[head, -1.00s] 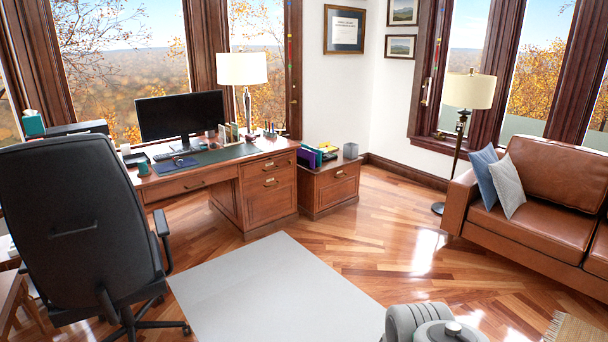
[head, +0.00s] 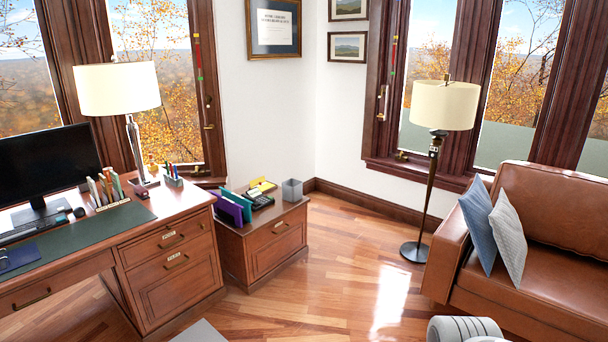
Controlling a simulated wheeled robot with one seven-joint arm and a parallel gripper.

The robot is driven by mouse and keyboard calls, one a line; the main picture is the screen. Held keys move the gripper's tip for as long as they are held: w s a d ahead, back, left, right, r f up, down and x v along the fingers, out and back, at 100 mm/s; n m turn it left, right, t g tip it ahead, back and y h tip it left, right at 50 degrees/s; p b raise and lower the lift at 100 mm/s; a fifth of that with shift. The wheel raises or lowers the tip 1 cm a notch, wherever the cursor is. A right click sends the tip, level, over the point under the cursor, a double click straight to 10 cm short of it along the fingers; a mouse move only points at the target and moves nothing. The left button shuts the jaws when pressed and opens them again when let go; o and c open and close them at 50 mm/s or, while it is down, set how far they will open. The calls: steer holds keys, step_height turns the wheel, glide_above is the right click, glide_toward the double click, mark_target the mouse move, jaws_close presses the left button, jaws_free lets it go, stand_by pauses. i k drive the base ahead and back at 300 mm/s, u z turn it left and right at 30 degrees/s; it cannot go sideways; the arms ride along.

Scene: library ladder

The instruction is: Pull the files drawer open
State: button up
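The wooden desk (head: 128,222) has an upper pedestal drawer (head: 146,248) and a deeper lower pedestal drawer (head: 182,290), each with a handle and a small pale label. A low wooden cabinet (head: 236,262) to the right of the desk has one front drawer (head: 272,252) with a handle and label. All these drawers look shut. The labels are too small to read, so I cannot tell which is the files drawer. My gripper is not in view; only a grey rounded part of my arm shows at the bottom right.
A monitor (head: 46,166) and lamp (head: 118,92) stand on the desk. Folders (head: 232,208) and a grey cup (head: 292,190) are on the cabinet. A floor lamp (head: 446,106) and leather sofa (head: 552,252) are right. Open wooden floor (head: 335,268) lies before the cabinet.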

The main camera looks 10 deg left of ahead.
mark_target(161, 287)
steer(key=u, duration=0.15)
steer(key=i, duration=1.8)
steer(key=u, duration=1.05)
steer(key=i, duration=1.1)
steer(key=u, duration=1.45)
steer(key=i, duration=0.75)
steer(key=u, duration=0.35)
